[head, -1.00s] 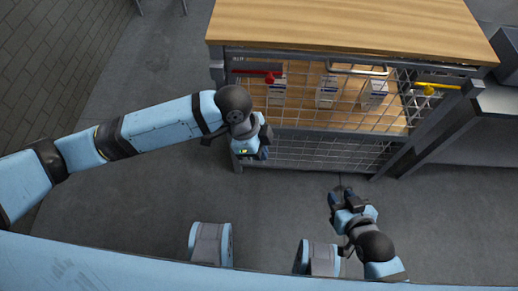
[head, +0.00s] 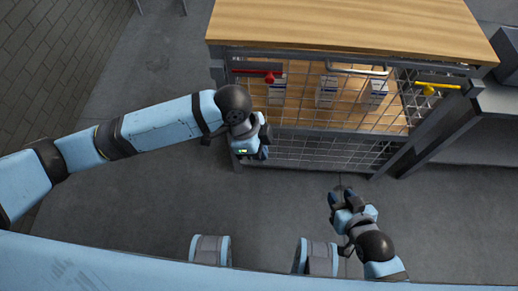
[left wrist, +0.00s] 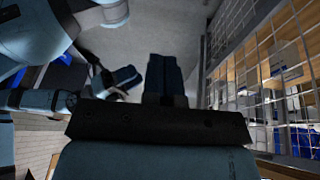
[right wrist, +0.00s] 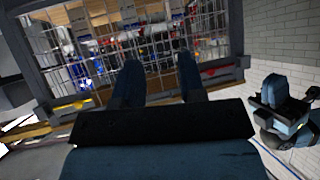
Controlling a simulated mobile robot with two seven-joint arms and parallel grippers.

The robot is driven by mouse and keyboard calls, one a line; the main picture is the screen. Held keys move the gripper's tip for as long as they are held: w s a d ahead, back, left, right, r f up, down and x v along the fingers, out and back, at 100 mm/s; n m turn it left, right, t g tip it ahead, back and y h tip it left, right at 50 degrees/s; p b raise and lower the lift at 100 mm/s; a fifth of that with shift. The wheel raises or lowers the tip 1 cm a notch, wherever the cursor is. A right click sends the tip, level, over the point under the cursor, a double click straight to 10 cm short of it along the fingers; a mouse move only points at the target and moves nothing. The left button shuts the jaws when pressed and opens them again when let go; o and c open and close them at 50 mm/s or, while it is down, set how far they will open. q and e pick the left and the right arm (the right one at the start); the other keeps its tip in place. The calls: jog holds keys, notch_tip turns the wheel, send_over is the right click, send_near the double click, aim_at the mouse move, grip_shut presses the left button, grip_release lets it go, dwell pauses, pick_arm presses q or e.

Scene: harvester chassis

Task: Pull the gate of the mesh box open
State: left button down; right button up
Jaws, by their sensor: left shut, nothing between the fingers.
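The mesh box has a wire gate (head: 330,151) on its front under a wooden top (head: 350,22). A chrome bar handle (head: 357,70) runs along the gate's upper edge. A red latch (head: 268,75) is at upper left and a yellow latch (head: 430,87) at upper right. The gate looks shut in its frame. My left gripper (left wrist: 165,75) is shut and empty, beside the mesh; in the head view its wrist hangs before the gate's left side. My right gripper (right wrist: 161,80) is open and empty, low in front of the box; it also shows in the head view (head: 341,196).
Several white cartons (head: 326,91) stand behind the mesh. A dark grey cabinet (head: 497,118) adjoins the box on the right.

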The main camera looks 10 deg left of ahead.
pick_arm(q)
jog(key=shift+r, duration=0.1)
jog(key=p+v, duration=0.2)
jog(key=v, duration=1.1)
jog(key=shift+r, duration=0.3)
pick_arm(e)
jog(key=shift+s+d+r, duration=0.1)
jog(key=shift+r, duration=0.2)
pick_arm(q)
jog(key=shift+a, duration=0.15)
